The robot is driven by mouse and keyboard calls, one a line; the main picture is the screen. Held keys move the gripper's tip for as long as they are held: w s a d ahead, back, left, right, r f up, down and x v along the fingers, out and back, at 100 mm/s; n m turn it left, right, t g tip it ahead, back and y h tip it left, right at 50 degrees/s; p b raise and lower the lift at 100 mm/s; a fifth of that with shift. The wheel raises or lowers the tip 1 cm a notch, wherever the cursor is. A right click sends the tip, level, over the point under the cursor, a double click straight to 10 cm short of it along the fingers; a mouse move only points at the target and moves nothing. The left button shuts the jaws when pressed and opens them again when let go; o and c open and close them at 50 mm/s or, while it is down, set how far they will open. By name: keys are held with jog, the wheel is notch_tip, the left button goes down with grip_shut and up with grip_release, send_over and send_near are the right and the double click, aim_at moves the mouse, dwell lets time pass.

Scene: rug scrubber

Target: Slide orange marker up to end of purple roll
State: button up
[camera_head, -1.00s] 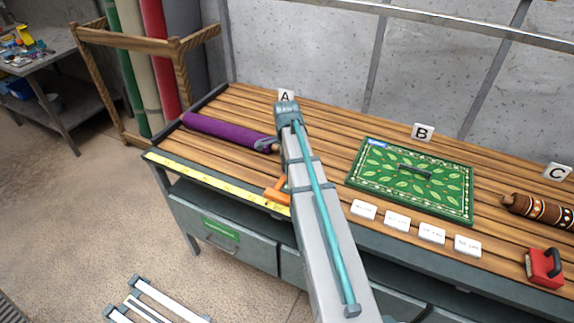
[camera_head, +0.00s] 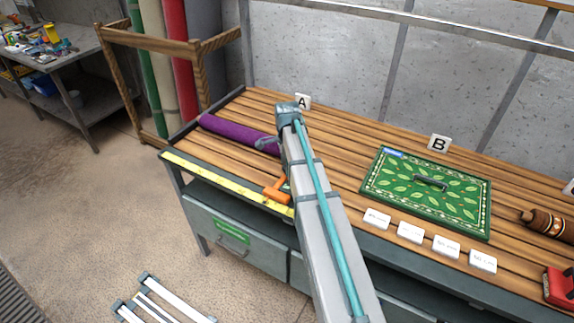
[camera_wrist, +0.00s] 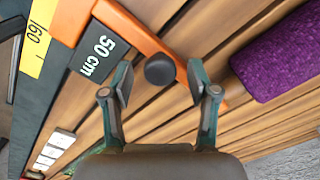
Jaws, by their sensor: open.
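The orange marker (camera_head: 277,190) sits on the yellow measuring strip (camera_head: 220,182) along the bench's front edge. In the wrist view its orange bar (camera_wrist: 142,38) carries a round black knob (camera_wrist: 160,70). A dark plate (camera_wrist: 98,52) reading "50 cm" lies beside the bar. My gripper (camera_wrist: 160,84) is open, with one finger on each side of the knob; contact is not clear. The purple roll (camera_head: 232,133) lies behind the strip, its right end partly hidden by my arm. In the wrist view the roll (camera_wrist: 282,55) is at right, apart from my fingers.
A green leaf-patterned panel (camera_head: 440,217) lies to the right on the slatted bench, with several white label blocks (camera_head: 410,232) in front. A patterned roll (camera_head: 548,222) and a red tool (camera_head: 558,287) are farther right.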

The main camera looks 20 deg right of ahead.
notch_tip(320, 180, up, 12)
dwell(0.6)
